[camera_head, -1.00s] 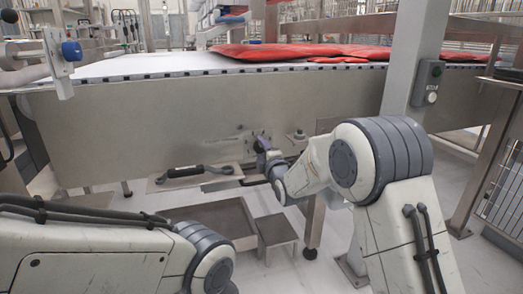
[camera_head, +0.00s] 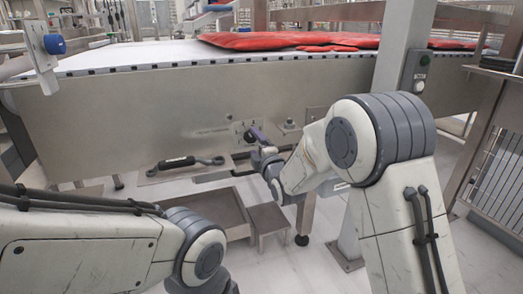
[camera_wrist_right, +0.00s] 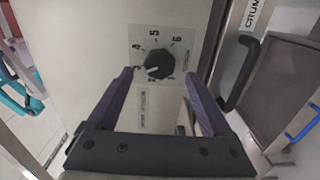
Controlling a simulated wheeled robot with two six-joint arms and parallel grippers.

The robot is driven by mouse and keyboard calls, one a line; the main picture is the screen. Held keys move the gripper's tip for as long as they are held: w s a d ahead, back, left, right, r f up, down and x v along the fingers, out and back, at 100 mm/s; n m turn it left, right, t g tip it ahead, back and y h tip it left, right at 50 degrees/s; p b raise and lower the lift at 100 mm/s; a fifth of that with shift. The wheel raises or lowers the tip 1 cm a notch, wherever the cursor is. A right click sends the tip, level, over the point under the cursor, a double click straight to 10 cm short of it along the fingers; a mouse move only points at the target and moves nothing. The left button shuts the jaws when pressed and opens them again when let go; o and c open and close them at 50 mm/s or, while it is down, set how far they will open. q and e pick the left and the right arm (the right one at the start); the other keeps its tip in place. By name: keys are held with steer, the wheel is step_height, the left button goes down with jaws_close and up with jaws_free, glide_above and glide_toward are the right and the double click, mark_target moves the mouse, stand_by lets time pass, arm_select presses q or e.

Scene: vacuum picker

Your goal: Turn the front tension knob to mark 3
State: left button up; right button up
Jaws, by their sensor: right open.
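The front tension knob is a black round knob (camera_wrist_right: 158,64) on a pale dial plate (camera_wrist_right: 176,44) with printed numbers, seen in the right wrist view. Its white pointer line leans to the lower left, towards the low numbers; I cannot tell the exact mark. My right gripper (camera_wrist_right: 159,74) is open, its two purple fingers on either side of the knob in the picture, with no clear contact. In the head view the right gripper (camera_head: 257,135) is in front of the steel side panel (camera_head: 130,118), by the dial plate (camera_head: 238,129). My left gripper is out of view.
A black bar handle (camera_head: 180,162) sits on a drawer or tray front below the panel. A steel step (camera_head: 270,221) and an open tray (camera_head: 212,207) are lower down. Red cloths (camera_head: 290,40) lie on the white belt above. A grey post (camera_head: 400,50) stands right.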

steer(key=p+v, duration=0.1)
steer(key=v, duration=0.6)
steer(key=shift+a, duration=0.1)
